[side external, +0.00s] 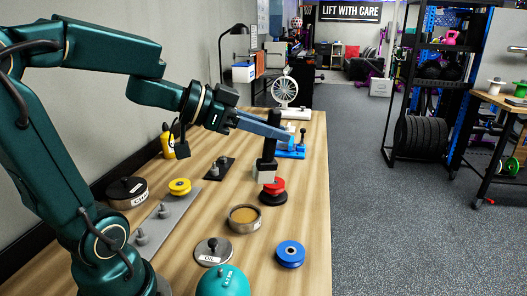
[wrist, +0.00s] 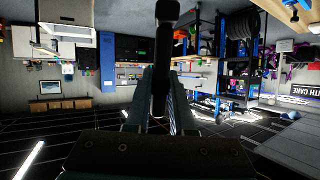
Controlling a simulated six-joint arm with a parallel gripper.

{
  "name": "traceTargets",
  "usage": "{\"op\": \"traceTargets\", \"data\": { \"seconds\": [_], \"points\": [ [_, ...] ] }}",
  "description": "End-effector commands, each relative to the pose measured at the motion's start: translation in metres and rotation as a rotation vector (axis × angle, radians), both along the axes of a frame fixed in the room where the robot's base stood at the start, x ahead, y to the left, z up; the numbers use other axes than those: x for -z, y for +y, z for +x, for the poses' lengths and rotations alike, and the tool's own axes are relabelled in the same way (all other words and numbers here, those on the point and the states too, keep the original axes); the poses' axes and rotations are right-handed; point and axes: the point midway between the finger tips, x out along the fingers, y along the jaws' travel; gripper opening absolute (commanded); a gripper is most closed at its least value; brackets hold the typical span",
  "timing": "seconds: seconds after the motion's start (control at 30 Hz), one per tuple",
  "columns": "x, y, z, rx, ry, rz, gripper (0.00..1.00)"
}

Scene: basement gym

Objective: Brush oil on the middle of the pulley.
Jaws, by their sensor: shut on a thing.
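My gripper (side external: 285,134) is shut on the black handle of a brush (side external: 268,152). The brush hangs upright with its pale lower end just over a red pulley (side external: 278,184); I cannot tell if they touch. In the wrist view the dark handle (wrist: 166,45) stands between the fingers. The red pulley sits on a dark round base. An open tin of amber oil (side external: 244,216) stands nearer the camera. A blue pulley (side external: 290,255) lies on its right, and a yellow pulley (side external: 180,186) is on the left by a grey plate with posts (side external: 160,222).
A lid labelled OIL (side external: 212,252), a teal weight (side external: 222,281) and a black weight (side external: 127,190) stand on the wooden table (side external: 313,215). A yellow bottle (side external: 167,142), a blue fixture (side external: 293,152) and a white fan (side external: 285,91) are further back. The right strip of table is clear.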

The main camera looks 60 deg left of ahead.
Motion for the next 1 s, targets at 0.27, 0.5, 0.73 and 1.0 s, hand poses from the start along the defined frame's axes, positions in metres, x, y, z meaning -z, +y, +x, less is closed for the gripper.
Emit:
{"op": "traceTargets", "data": {
  "seconds": [0.27,0.5,0.73,1.0],
  "points": [
    [0.045,0.049,0.014,-0.003,0.075,0.067,0.00],
    [0.075,0.071,0.015,-0.023,0.140,0.144,0.00],
    [0.084,0.072,0.014,-0.027,0.152,0.151,0.00],
    [0.113,0.071,0.014,-0.028,0.154,0.148,0.00]
  ]
}}
